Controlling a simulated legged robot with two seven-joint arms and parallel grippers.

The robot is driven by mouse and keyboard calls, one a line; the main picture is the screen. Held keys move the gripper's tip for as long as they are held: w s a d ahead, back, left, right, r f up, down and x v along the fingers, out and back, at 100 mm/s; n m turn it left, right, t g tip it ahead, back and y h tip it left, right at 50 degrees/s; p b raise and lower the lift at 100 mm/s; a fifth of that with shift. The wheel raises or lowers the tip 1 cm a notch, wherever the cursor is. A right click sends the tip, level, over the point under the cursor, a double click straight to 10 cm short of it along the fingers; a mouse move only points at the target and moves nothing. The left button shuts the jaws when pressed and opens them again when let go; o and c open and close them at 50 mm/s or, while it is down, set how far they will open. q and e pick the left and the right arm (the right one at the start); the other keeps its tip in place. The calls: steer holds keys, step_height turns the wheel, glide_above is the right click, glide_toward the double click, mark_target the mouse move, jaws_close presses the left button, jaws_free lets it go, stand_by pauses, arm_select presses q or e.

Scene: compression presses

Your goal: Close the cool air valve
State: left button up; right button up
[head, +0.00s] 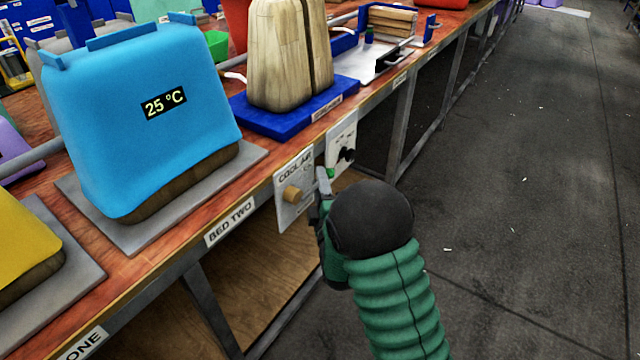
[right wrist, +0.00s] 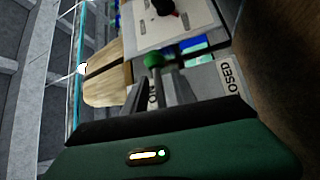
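A green knob (head: 330,172) shows near the fingertips. In the right wrist view, a green round knob (right wrist: 153,60) on a grey stem is just beyond my right gripper's fingers (right wrist: 160,85). The fingers are apart, with a lettered white plate (right wrist: 228,78) reading "OSED" behind them. I cannot tell if they touch the knob. My left gripper is not in view.
A second white panel (head: 341,140) with a black knob is just beyond, and shows in the wrist view (right wrist: 172,28). A blue press (head: 140,120) reading 25 °C and a wooden form (head: 280,55) stand on the bench. The floor (head: 520,200) at right is clear.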

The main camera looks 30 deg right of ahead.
steer(key=c, duration=0.6)
jaws_close()
steer(key=shift+f, duration=0.1)
stand_by(0.6)
